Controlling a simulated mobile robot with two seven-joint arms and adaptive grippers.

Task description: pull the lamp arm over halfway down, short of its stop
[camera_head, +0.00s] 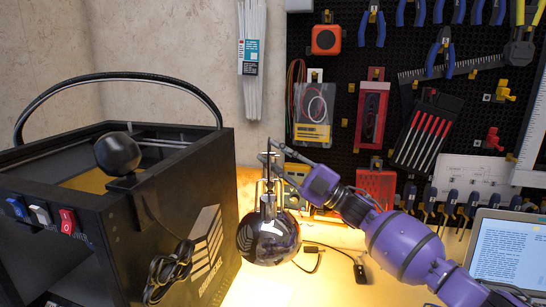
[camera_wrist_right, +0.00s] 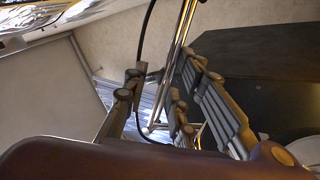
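The lamp has a dark, glossy round shade (camera_head: 268,243) hanging over a brightly lit patch of table, left of the purple right arm. Its thin metal arm (camera_head: 268,187) rises above the shade. In the right wrist view the shiny lamp rod (camera_wrist_right: 182,40) runs down between the finger parts, with a black cable beside it. My right gripper (camera_head: 271,160) is at the lamp arm just above the shade; its fingers (camera_wrist_right: 155,98) look apart, with the rod between them. Contact with the rod cannot be made out. My left gripper is not in view.
A black box-shaped machine (camera_head: 175,205) with a hoop on top stands close at the left. A pegboard (camera_head: 345,65) full of tools is behind. A laptop (camera_head: 510,245) is at the right. A small cable (camera_head: 335,252) lies on the table.

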